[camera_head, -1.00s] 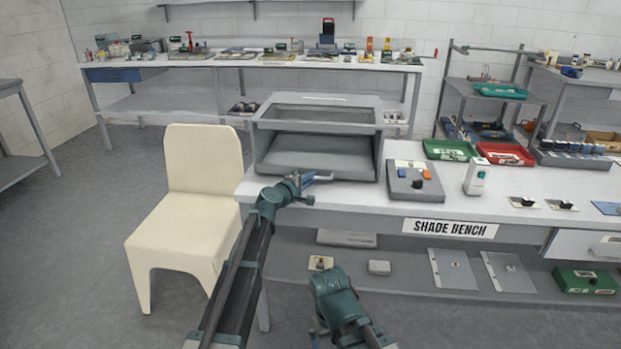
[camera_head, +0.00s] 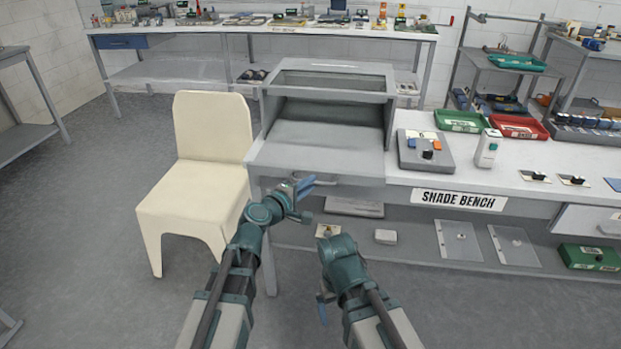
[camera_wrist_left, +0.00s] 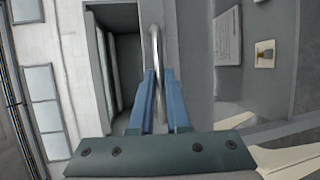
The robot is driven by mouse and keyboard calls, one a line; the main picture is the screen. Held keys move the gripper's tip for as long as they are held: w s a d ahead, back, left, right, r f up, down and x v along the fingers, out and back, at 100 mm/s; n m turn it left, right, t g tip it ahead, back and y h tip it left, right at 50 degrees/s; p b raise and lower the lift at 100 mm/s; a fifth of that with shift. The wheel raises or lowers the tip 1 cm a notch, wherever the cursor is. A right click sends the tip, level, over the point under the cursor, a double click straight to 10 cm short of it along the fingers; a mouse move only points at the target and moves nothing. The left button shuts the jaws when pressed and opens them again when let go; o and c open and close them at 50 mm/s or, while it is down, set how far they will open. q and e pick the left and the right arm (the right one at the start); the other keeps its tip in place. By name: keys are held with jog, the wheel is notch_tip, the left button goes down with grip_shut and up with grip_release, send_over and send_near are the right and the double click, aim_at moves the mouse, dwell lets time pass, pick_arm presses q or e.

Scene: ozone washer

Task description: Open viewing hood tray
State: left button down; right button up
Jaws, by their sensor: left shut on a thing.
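The grey viewing hood (camera_head: 390,110) stands at the left end of the white bench. Its tray (camera_head: 325,162) is slid out toward me and juts past the bench's front edge. The tray's metal bar handle (camera_wrist_left: 154,45) shows in the left wrist view. My left gripper (camera_head: 306,185) is at the tray's front, its blue fingers shut on the handle; they also show in the left wrist view (camera_wrist_left: 160,85). My right gripper (camera_head: 322,308) hangs low in front of the bench, away from the tray. Its fingers are mostly hidden, so its opening is unclear.
A cream chair (camera_head: 205,165) stands left of the bench. A grey control box (camera_head: 425,152) and a white bottle-like device (camera_head: 487,148) stand right of the hood. A lower shelf (camera_head: 420,240) holds flat plates and a green box. Floor is clear in front.

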dwell(0.3)
pick_arm(q)
jog(key=c, duration=0.9)
grip_release()
jog(key=shift+s, duration=0.15)
